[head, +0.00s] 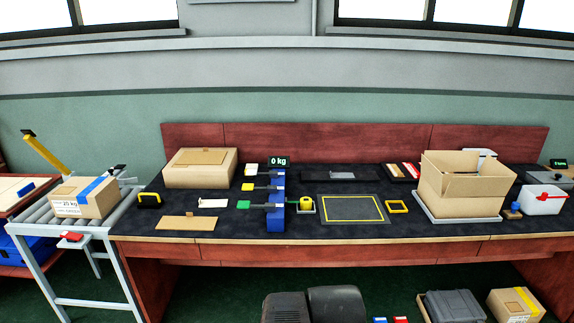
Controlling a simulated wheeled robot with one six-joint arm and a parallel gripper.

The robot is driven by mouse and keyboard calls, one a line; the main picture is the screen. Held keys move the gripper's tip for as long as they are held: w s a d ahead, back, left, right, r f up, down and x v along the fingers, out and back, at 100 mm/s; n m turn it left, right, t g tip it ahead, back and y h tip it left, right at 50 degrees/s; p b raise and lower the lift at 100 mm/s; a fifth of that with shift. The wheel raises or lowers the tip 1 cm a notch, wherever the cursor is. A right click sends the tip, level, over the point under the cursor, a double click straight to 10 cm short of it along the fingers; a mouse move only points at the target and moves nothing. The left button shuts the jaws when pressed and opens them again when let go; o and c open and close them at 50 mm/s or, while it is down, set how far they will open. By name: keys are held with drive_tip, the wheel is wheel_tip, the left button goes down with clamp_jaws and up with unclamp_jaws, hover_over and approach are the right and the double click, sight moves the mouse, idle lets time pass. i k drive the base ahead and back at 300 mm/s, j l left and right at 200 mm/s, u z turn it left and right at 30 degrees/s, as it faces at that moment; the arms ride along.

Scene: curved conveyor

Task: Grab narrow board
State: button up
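A flat, narrow tan board (186,223) lies on the dark bench top, near the front edge at the left, with its long side along that edge. A second flat tan piece (201,157) lies on top of a closed cardboard box (228,172) behind it. The front board looks free, with nothing on its main surface. My gripper is not in view, so its opening and contents cannot be seen.
The bench (480,243) also holds a blue rack (276,221) with coloured tools, a yellow-outlined mat (352,209), and an open carton (464,192) at the right. A roller conveyor (38,225) bearing a taped box (84,197) adjoins the left end.

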sight(189, 222)
drive_tip(key=i+j+u, duration=0.1)
drive_tip(key=i+u, duration=0.75)
drive_tip(key=i+l+u, duration=0.25)
drive_tip(key=i+u, duration=0.2)
drive_tip(key=i+l+u, duration=0.45)
drive_tip(key=i+j, duration=0.1)
